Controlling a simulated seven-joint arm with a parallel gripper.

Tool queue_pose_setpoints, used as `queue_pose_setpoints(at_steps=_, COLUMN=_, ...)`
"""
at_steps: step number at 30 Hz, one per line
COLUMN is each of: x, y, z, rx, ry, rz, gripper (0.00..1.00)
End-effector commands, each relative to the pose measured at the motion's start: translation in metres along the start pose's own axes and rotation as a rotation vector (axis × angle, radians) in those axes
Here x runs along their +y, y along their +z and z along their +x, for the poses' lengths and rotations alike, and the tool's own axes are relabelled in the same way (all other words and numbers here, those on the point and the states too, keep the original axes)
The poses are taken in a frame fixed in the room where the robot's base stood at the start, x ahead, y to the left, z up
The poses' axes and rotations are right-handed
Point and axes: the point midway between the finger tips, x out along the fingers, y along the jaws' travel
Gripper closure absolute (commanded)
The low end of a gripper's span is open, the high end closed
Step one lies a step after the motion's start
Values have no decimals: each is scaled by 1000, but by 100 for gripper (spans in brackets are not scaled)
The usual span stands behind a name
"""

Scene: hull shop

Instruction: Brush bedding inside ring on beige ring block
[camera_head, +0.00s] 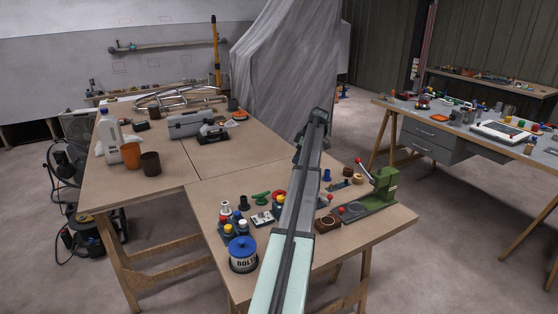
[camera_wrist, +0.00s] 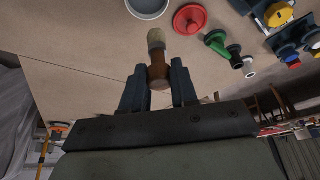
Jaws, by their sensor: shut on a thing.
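In the wrist view, my gripper (camera_wrist: 158,75) is shut on a small brush. The brush has a brown handle (camera_wrist: 158,72) between the fingers and a pale beige tip (camera_wrist: 156,39) that points away from my gripper. The bare tan table top (camera_wrist: 90,45) shows around it; I cannot tell the height of the tip. In the head view, my gripper and the brush are hidden behind my arm. A brown block with a round dark ring (camera_head: 327,223) lies on the near table, right of my arm. I cannot make out a clearly beige ring block in either view.
A green press (camera_head: 381,190) stands at the right of the near table. A blue-lidded tin (camera_head: 242,254) stands near its left edge. A red knobbed disc (camera_wrist: 190,18), a green-handled piece (camera_wrist: 215,41) and a grey round cup (camera_wrist: 148,7) lie beyond the brush tip.

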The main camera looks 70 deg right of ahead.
Motion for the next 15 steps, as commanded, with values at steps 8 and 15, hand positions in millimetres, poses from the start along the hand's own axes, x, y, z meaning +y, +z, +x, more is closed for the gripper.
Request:
queue_pose_setpoints(at_steps=8, x=7, y=16, z=-6, rx=0, ry=-1, rz=-1, gripper=100)
queue_pose_setpoints(at_steps=15, x=6, y=20, z=6, rx=0, ry=-2, rz=-1, gripper=100)
